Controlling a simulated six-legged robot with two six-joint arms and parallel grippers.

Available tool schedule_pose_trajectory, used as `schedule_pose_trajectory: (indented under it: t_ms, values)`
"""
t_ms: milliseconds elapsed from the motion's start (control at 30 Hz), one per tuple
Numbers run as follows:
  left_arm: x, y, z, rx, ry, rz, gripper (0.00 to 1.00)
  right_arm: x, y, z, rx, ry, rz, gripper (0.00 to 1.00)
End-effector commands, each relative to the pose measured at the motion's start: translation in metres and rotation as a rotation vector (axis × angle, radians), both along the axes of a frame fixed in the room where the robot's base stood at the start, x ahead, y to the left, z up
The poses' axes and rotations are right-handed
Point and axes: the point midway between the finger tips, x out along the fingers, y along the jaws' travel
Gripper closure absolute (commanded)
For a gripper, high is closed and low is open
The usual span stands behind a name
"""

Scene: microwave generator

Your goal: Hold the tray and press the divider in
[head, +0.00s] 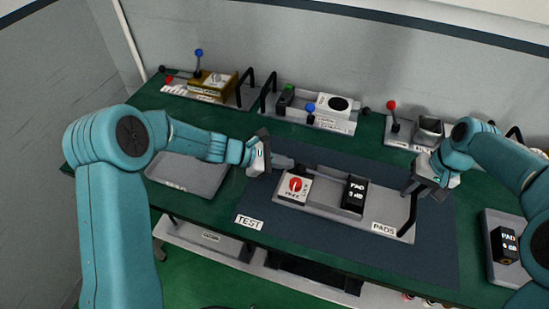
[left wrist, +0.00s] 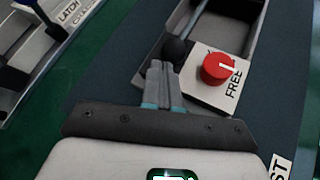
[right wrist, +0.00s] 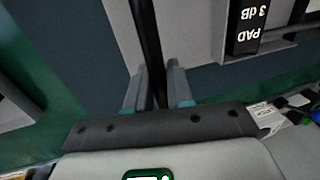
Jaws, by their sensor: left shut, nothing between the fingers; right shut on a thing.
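The grey tray (head: 330,208), with a PADS label, lies on the dark mat. A white block with a red knob (head: 296,185), marked FREE in the left wrist view (left wrist: 232,85), sits at its left end. A black block marked PAD 3 dB (head: 354,194) sits right of it; part of it shows in the right wrist view (right wrist: 246,25). I cannot tell which part is the divider. My left gripper (head: 288,163) is shut and empty, its tips close to a black ball knob (left wrist: 175,50) beside the white block. My right gripper (right wrist: 160,85) is shut on the tray's black handle (right wrist: 147,40).
An empty grey tray (head: 185,178) lies at the left. Another tray at the right holds a black PAD block (head: 504,244). Lever fixtures with a blue knob (head: 199,52) and a red knob (head: 391,104) stand along the back. The mat's front (head: 350,250) is clear.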

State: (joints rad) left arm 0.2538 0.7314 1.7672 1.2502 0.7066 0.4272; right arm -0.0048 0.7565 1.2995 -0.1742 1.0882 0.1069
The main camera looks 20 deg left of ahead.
Motion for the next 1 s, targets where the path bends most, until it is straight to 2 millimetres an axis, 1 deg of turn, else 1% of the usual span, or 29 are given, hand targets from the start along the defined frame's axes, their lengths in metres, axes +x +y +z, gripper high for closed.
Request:
schedule_pose_trajectory:
  t_ms: [100,200,633,767,1000]
  values:
    - [-0.001,-0.007,0.000,-0.001,0.001,-0.004,1.00,-0.001,0.002,-0.002,0.002,0.004,0.002,1.00]
    - [-0.001,-0.006,0.000,0.000,0.001,-0.003,1.00,-0.001,0.002,-0.002,0.002,0.004,0.002,1.00]
    - [0.000,0.016,0.026,0.000,-0.002,-0.001,1.00,-0.001,0.001,-0.002,0.001,0.004,0.002,1.00]
    - [0.000,0.019,0.030,0.000,0.001,-0.001,1.00,-0.001,0.001,-0.002,0.001,0.004,0.002,1.00]
    - [0.000,0.020,0.030,0.000,0.001,-0.001,1.00,-0.001,0.001,-0.002,0.001,0.004,0.002,1.00]
